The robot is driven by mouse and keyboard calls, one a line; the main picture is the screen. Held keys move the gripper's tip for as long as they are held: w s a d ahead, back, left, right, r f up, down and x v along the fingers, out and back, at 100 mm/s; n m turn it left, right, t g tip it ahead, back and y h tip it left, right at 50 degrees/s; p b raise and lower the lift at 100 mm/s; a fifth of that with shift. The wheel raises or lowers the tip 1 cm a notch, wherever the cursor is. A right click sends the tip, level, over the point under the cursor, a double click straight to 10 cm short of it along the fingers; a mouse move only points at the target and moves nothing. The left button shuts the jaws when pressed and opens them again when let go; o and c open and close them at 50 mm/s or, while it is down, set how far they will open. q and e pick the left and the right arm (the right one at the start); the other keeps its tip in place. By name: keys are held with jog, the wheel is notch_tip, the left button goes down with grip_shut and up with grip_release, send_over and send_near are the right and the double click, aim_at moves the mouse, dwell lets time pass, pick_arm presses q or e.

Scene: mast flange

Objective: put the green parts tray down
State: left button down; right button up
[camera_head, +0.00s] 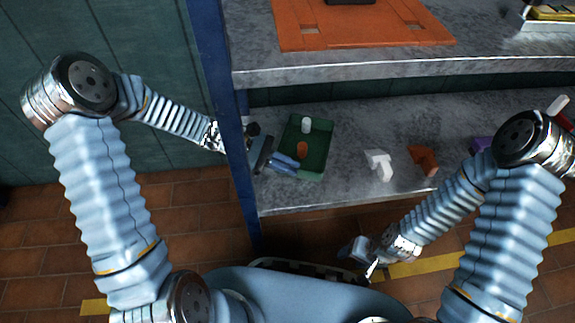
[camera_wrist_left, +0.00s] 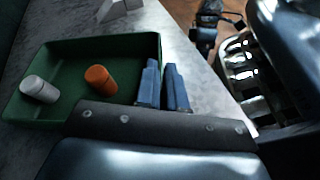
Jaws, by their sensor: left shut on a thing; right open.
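The green parts tray (camera_head: 315,160) is at the lower grey shelf, near its left end. I cannot tell whether it rests on the shelf or is just above it. A white cylinder (camera_head: 306,125) and an orange cylinder (camera_head: 302,148) are in it; both also show in the left wrist view, white (camera_wrist_left: 40,89) and orange (camera_wrist_left: 100,79). My left gripper (camera_head: 287,164) is shut on the tray's near-side wall, its blue fingers (camera_wrist_left: 163,82) on either side of it. My right gripper (camera_head: 368,266) is open and empty, low in front of the shelf.
The upper shelf (camera_head: 400,65) overhangs behind the tray and carries an orange mat (camera_head: 360,28). A white part (camera_head: 380,163), an orange-brown part (camera_head: 424,160) and a purple thing (camera_head: 483,144) lie right of the tray.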

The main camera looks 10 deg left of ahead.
pick_arm(q)
jog(key=shift+f, duration=0.1)
jog(key=c, duration=1.2)
grip_release()
jog(key=shift+a+r, duration=0.15)
jog(key=shift+r, duration=0.15)
jog(key=p+v, duration=0.1)
jog(key=v, duration=1)
jog(key=shift+a+p, duration=0.3)
